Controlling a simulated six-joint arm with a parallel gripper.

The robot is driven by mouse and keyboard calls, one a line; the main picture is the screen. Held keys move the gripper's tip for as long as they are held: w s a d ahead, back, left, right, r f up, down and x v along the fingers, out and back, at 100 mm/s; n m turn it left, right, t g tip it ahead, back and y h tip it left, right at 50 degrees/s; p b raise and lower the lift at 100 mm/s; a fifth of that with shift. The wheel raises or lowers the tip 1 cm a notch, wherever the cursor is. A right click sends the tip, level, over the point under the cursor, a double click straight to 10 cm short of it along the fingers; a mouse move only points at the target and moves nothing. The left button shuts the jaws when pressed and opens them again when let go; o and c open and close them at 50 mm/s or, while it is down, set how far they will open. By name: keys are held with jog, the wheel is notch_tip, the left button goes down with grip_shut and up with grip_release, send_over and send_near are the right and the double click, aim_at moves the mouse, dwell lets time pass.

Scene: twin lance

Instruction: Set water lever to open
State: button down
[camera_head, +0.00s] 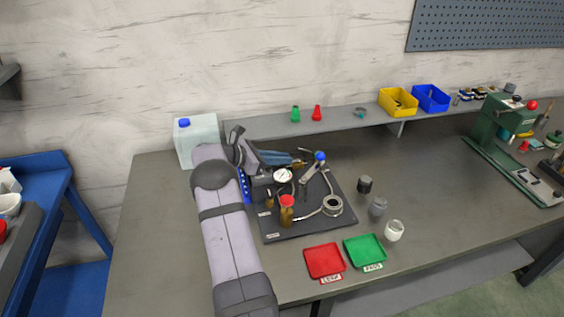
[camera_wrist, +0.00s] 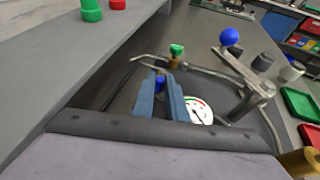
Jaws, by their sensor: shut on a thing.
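My gripper (camera_wrist: 162,92) has blue fingers and is shut on a small blue handle (camera_wrist: 160,80), which looks like the water lever. The fingers hide most of it, so I cannot tell its angle. In the head view my gripper (camera_head: 297,161) reaches in from the left over the back of the black board (camera_head: 280,232). A brass valve with a green top (camera_wrist: 176,50) stands just beyond the fingertips. A round white gauge (camera_wrist: 199,110) is close to the right finger and also shows in the head view (camera_head: 283,175).
A metal arm with a blue ball (camera_head: 320,156) rises right of my gripper. A red-capped amber bottle (camera_head: 287,212) and metal ring (camera_head: 333,205) are on the board's front. The grey shelf (camera_head: 260,129) runs behind. Red (camera_head: 324,261) and green (camera_head: 365,250) trays lie in front.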

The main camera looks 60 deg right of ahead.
jog(key=shift+w+d+r+m+g+b, duration=0.15)
jog(key=shift+d+m+g+b, duration=0.05)
jog(key=shift+m+g+b, duration=0.2)
dwell(0.4)
jog(key=c, duration=1.8)
grip_release()
jog(key=shift+o, duration=0.2)
jog(key=shift+w+a, duration=0.3)
jog(key=shift+a, duration=0.05)
jog(key=shift+b+v, duration=0.9)
jog(key=shift+v, duration=2.35)
jog(key=shift+r, duration=0.2)
